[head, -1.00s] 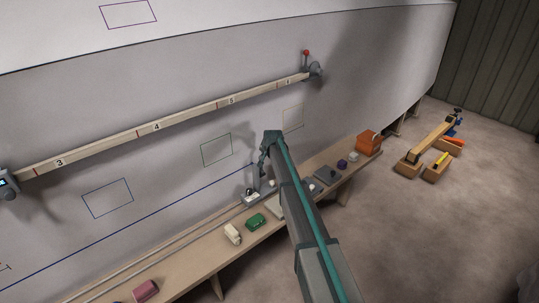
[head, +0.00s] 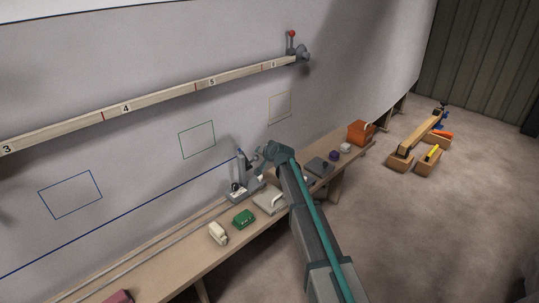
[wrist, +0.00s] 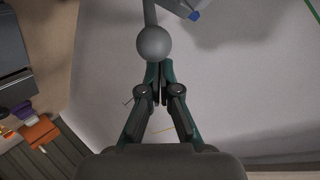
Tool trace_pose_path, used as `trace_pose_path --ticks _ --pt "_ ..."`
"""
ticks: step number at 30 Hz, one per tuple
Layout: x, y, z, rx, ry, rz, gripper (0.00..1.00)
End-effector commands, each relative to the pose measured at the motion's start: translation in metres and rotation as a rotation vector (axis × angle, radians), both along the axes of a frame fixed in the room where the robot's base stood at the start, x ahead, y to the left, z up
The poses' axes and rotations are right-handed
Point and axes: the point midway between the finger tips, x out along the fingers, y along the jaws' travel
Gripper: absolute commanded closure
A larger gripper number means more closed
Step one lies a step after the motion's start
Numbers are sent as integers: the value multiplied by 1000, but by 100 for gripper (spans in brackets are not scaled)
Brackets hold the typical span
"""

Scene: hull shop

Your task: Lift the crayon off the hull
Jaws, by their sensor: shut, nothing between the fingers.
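A grey carriage (head: 243,190) stands on the bench against the hull (head: 130,160), with an upright arm rising from it. In the wrist view a blue crayon tip (wrist: 194,16) shows at the end of a grey holder, near the pale hull surface. I cannot tell whether it touches. A grey ball knob (wrist: 154,44) on a rod is just beyond my fingertips. My gripper (wrist: 159,68) is shut and empty, close to the knob; contact is unclear. In the head view my gripper (head: 260,157) is beside the upright arm, its fingers hard to make out.
A numbered batten (head: 160,97) runs along the hull above, with a red-knobbed clamp (head: 292,42) at its right end. On the bench are a green block (head: 243,219), a white block (head: 218,233), an orange box (head: 360,133) and small items.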

Motion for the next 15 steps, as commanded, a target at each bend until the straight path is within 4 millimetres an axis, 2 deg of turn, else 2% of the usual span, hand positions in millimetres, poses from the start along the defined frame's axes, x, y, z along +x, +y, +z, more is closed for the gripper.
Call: trace_pose_path --ticks 15 --pt "9 7 2 -2 0 -1 100"
